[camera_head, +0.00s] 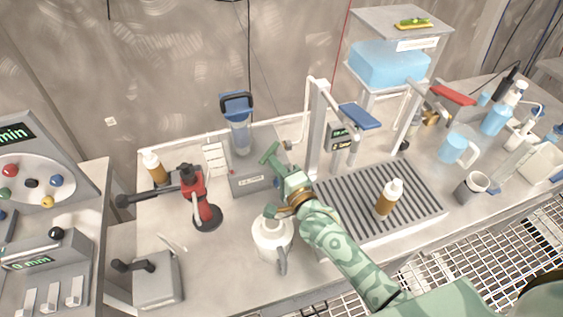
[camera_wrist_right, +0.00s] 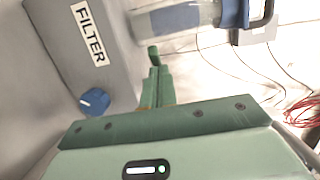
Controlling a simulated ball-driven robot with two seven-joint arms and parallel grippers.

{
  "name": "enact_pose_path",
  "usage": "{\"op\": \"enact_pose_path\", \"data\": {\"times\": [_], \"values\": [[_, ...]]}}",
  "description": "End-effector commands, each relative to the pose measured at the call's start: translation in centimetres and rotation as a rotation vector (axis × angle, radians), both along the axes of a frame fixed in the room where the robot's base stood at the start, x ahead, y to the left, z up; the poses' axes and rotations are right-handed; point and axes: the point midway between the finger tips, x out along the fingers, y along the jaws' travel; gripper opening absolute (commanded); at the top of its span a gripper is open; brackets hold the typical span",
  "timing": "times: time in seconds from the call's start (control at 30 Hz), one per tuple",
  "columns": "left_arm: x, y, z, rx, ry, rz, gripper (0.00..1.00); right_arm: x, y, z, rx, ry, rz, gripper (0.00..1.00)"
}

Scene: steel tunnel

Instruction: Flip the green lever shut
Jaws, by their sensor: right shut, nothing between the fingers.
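The green lever (camera_head: 268,153) shows as a short green bar at the right side of the grey filter box (camera_head: 246,184). Its rounded end (camera_wrist_right: 153,52) stands just beyond my fingertips in the right wrist view. My right gripper (camera_head: 279,165) is shut and empty, with its fingers (camera_wrist_right: 157,80) close together right at the lever. I cannot tell whether they touch it. The lever's lower part and pivot are hidden by the gripper. The box has a FILTER label (camera_wrist_right: 88,33) and a blue knob (camera_wrist_right: 95,101). My left gripper is not in view.
A white jug (camera_head: 272,240) stands below my right wrist. A red and black press (camera_head: 203,205) is to the left. A slatted drip tray (camera_head: 350,205) with an amber bottle (camera_head: 389,198) is to the right.

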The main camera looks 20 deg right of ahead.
Motion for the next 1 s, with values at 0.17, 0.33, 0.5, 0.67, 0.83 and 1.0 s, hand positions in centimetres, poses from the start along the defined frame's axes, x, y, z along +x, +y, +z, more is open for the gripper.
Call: {"op": "enact_pose_path", "data": {"times": [0.17,0.33,0.5,0.67,0.83,1.0], "values": [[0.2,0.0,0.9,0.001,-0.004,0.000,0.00,0.3,1.0,0.2,0.002,0.000,0.000,0.00],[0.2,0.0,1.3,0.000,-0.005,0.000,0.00,0.7,1.8,0.1,0.001,0.000,0.001,0.00],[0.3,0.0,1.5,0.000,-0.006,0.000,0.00,1.0,2.3,0.1,0.001,-0.001,0.000,0.00],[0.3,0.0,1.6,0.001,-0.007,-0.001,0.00,1.2,2.6,0.0,0.000,-0.001,0.000,0.00],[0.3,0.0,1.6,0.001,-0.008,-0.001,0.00,1.3,2.7,0.0,0.001,0.000,0.000,0.00],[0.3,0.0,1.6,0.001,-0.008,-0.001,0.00,1.3,2.7,0.0,0.001,0.000,0.000,0.00]]}}
